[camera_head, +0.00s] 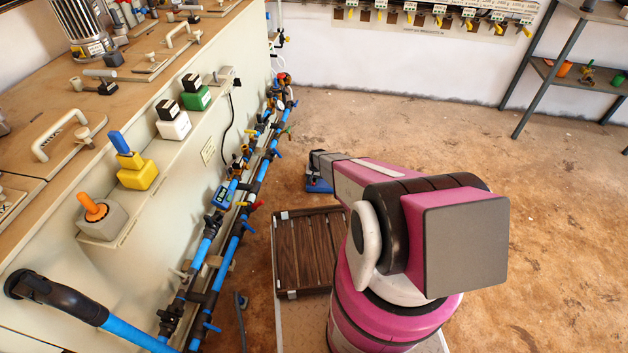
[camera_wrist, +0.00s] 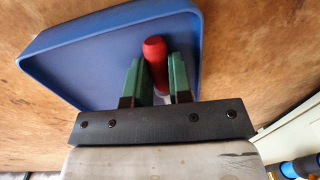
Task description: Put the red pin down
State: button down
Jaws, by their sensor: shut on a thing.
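The red pin (camera_wrist: 155,50) is upright in the picture between the two green fingers of my gripper (camera_wrist: 157,62) in the wrist view. The gripper is shut on it. A blue tray (camera_wrist: 85,70) with a raised rim lies beyond the fingers and fills much of that view. I cannot tell whether the pin touches the tray. In the head view, a small part of something blue (camera_head: 318,186), likely this tray, shows beside the end of my arm. The fingers and the pin are hidden there.
A slatted brown crate (camera_head: 305,250) stands on the floor near my arm. Blue pipes with valves (camera_head: 232,235) run along the bench at left. Open floor lies to the right.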

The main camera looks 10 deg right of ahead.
jog(key=c, duration=1)
grip_release()
jog(key=shift+c, duration=0.2)
jog(key=shift+r, duration=0.6)
notch_tip(320, 180, up, 11)
jog(key=d, duration=0.1)
jog(key=s+d+r+n, duration=0.1)
jog(key=s+r, duration=1.5)
jog(key=r, duration=0.3)
jog(key=s+d+r+n+h, duration=0.1)
jog(key=s+r, duration=1.4)
jog(key=r, duration=0.5)
jog(key=shift+s+d+n, duration=0.2)
jog(key=shift+s+n, duration=0.15)
jog(key=shift+n, duration=0.05)
